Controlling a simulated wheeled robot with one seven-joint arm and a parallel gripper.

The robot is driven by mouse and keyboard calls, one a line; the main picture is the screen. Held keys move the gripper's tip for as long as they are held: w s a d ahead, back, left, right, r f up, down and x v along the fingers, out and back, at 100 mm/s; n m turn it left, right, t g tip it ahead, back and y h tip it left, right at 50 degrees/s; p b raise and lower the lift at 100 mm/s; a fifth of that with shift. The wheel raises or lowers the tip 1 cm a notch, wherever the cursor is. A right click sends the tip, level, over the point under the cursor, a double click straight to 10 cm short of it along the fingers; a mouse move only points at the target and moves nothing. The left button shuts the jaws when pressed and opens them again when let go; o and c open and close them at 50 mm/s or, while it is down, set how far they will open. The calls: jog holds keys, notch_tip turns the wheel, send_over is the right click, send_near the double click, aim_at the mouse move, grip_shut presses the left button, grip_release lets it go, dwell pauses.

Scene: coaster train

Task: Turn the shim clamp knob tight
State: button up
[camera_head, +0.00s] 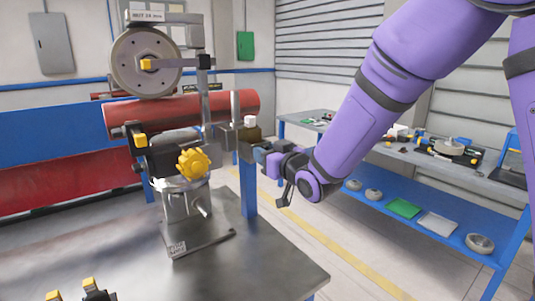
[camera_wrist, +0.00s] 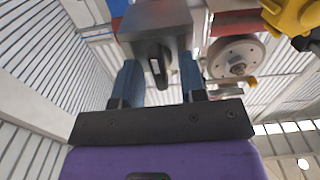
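A yellow lobed knob (camera_head: 193,163), which looks like the shim clamp knob, sits on the front of the metal fixture (camera_head: 188,205). A yellow knob also shows at the upper right edge of the wrist view (camera_wrist: 290,14). My gripper (camera_head: 262,150) is to the right of the lobed knob, apart from it, beside the fixture's right end. In the wrist view my blue fingers (camera_wrist: 159,75) are spread, with a grey block (camera_wrist: 150,18) and a dark bar (camera_wrist: 158,62) at and between their tips. I see a gap beside the bar; contact with the block is unclear.
A red cylinder (camera_head: 175,108) lies across the fixture, with a grey wheel (camera_head: 125,72) above it. The metal bench (camera_head: 110,240) is mostly clear in front. A blue-framed bench with a lower shelf (camera_head: 385,208) stands at the right, behind my arm.

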jog(key=c, duration=0.6)
jog(key=shift+c, duration=0.2)
jog(key=shift+m, duration=0.3)
jog(key=m, duration=0.9)
jog(key=shift+w+d+f, duration=0.1)
jog(key=shift+w+d, duration=0.05)
jog(key=shift+d, duration=0.05)
jog(key=shift+f+m, duration=0.15)
jog(key=shift+m, duration=4.25)
